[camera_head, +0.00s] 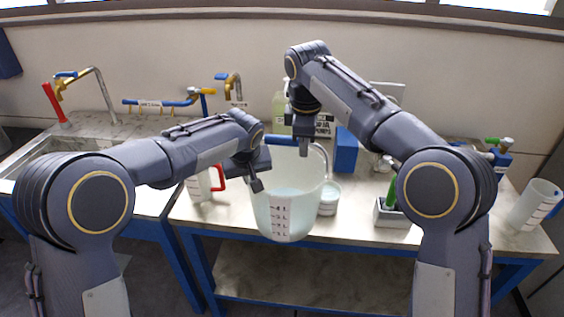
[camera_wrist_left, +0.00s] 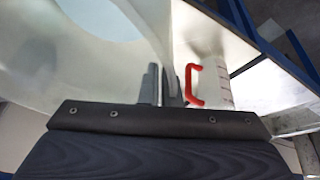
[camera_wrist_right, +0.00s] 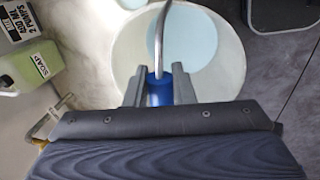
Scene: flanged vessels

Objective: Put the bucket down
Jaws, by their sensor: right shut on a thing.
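The bucket (camera_head: 285,213) is translucent, with a measuring scale on its front and pale liquid inside. It appears at the table's front edge; whether its base touches anything is hidden. My right gripper (camera_head: 303,140) is above it, shut on the blue grip of its raised handle; the grip shows between the fingers in the right wrist view (camera_wrist_right: 160,90). My left gripper (camera_head: 257,180) is at the bucket's left rim. In the left wrist view its fingers (camera_wrist_left: 166,88) are close together with the thin bucket wall between them.
The worktable (camera_head: 240,222) carries a red-handled jug (camera_head: 203,184) left of the bucket, a small cup (camera_head: 329,198) close on its right, a soap bottle (camera_head: 279,108) and blue box (camera_head: 346,150) behind, and a white tray (camera_head: 392,214) right. A sink (camera_head: 60,145) lies left.

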